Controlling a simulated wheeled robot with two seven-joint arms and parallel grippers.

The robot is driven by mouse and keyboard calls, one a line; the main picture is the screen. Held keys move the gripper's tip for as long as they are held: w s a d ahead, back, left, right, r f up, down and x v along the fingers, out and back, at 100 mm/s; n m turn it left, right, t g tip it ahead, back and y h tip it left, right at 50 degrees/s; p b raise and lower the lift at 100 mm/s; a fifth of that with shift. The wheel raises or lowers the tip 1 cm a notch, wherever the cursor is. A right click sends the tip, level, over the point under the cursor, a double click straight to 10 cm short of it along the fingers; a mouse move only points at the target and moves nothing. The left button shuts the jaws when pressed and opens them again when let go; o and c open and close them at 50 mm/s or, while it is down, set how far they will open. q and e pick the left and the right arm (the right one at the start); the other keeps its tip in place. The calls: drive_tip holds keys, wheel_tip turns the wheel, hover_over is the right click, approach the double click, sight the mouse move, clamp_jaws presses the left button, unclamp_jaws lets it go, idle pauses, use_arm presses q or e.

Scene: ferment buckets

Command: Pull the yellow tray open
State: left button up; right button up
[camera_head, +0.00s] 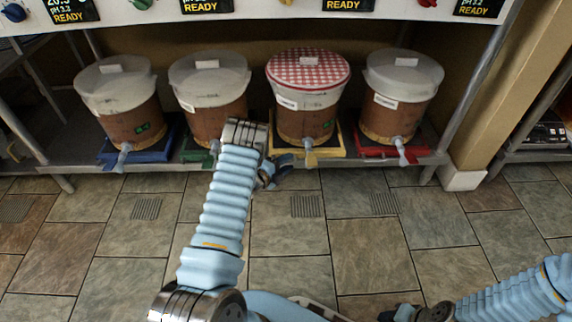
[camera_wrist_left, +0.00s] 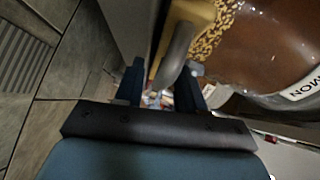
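The yellow tray (camera_head: 329,152) lies on the low shelf under the bucket with the red-checked lid (camera_head: 308,72). My left gripper (camera_head: 275,172) is at the tray's front left, low at the shelf edge, partly hidden by my arm. In the left wrist view its two dark fingers (camera_wrist_left: 160,88) stand apart, with a yellow edge (camera_wrist_left: 154,72) and a grey curved tap (camera_wrist_left: 176,50) just beyond and between them. I cannot tell whether the fingers touch the tray. My right gripper (camera_head: 397,313) is low at the bottom edge, its fingers unclear.
A blue tray (camera_head: 150,155), a green tray (camera_head: 193,150) and a red tray (camera_head: 380,152) sit under the other buckets. A tap (camera_head: 402,151) hangs over the red tray's front. A shelf post (camera_head: 470,80) stands at the right. The tiled floor in front is clear.

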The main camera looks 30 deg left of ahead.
use_arm(q)
clamp_jaws()
idle(0.3)
